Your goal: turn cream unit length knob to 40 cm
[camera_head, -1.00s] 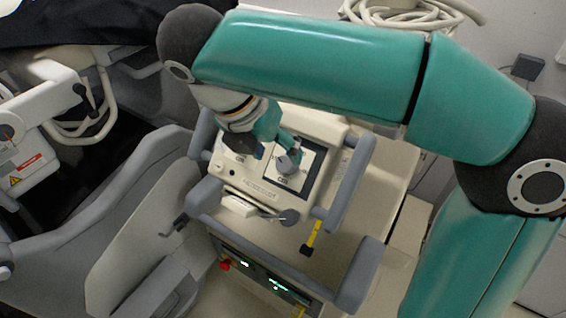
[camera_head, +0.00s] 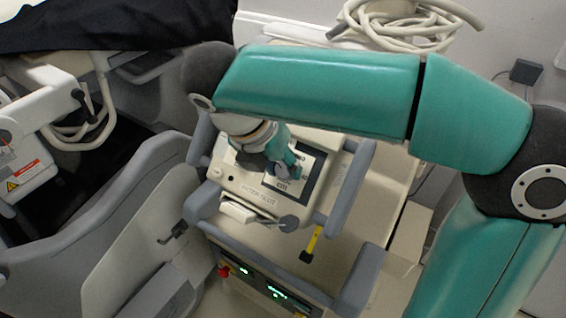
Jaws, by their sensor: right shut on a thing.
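The cream unit (camera_head: 240,186) sits on top of the cart, between grey rails. A dark panel (camera_head: 305,182) with white scale plates is on its top face. My right gripper (camera_head: 284,172) reaches down onto the right-hand plate, just above its "cm" label, and is shut on the knob there. The gripper and wrist hide most of this knob, so its pointer and setting cannot be read. Another dial area to the left is largely covered by my wrist. My left gripper is not in view.
Grey rails (camera_head: 350,190) flank the unit closely. A yellow strap (camera_head: 312,243) hangs at the front right. A red button (camera_head: 223,270) and green displays are below. A grey chair-like shell (camera_head: 110,200) stands left, and coiled hose (camera_head: 400,25) lies behind.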

